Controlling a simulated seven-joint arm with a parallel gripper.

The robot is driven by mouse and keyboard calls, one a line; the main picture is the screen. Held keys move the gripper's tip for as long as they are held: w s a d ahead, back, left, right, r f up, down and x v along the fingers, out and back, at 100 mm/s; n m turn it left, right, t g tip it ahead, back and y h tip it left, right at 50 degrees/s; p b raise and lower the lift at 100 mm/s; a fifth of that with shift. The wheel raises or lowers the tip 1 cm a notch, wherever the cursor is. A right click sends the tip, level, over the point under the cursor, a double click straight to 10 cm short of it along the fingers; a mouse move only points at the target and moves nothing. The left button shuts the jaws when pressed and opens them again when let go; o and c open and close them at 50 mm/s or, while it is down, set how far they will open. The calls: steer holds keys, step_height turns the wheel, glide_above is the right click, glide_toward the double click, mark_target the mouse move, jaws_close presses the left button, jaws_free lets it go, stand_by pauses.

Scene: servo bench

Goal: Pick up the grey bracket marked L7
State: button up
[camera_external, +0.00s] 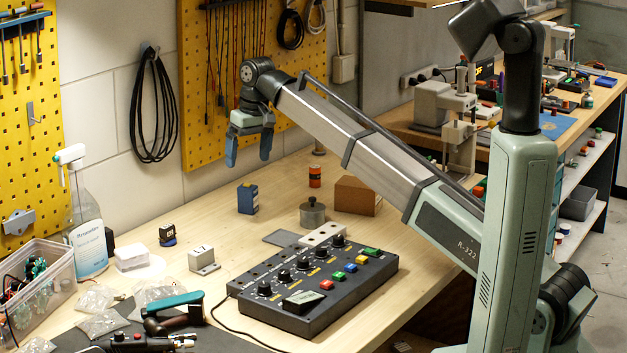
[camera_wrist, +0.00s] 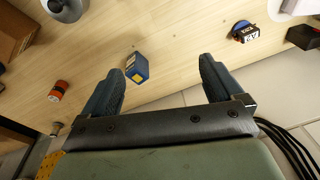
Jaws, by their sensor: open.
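A small light grey bracket (camera_external: 204,261) stands on the bench left of the control box; a dark mark on it is too small to read. My gripper (camera_external: 249,152) hangs high above the back of the bench, fingers down, open and empty. It is behind, above and right of the bracket in the external view. In the wrist view the open fingers (camera_wrist: 160,70) have nothing held between them.
A blue box (camera_external: 248,198) stands on the bench below my gripper. A dark servo (camera_external: 167,235), orange cylinder (camera_external: 315,176), grey knobbed weight (camera_external: 312,213) and cardboard box (camera_external: 357,195) stand around. The control box (camera_external: 313,285) lies right of the bracket. A spray bottle (camera_external: 88,235) stands left.

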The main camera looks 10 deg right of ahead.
mark_target(201, 250)
steer(key=s+a+f+n+h, duration=0.1)
steer(key=s+a+f, duration=0.1)
steer(key=s+a, duration=0.65)
steer(key=s+a+f+n, duration=0.15)
steer(key=s+a, duration=0.35)
steer(key=s, duration=0.6)
steer(key=shift+g, duration=0.4)
steer(key=f, duration=0.7)
steer(key=shift+w+d+f, duration=0.15)
steer(key=shift+w+d, duration=0.05)
steer(key=shift+d, duration=0.05)
steer(key=shift+w+f, duration=0.15)
steer(key=shift+f, duration=2.8)
steer(key=c, duration=1.1)
steer(key=shift+o, duration=0.2)
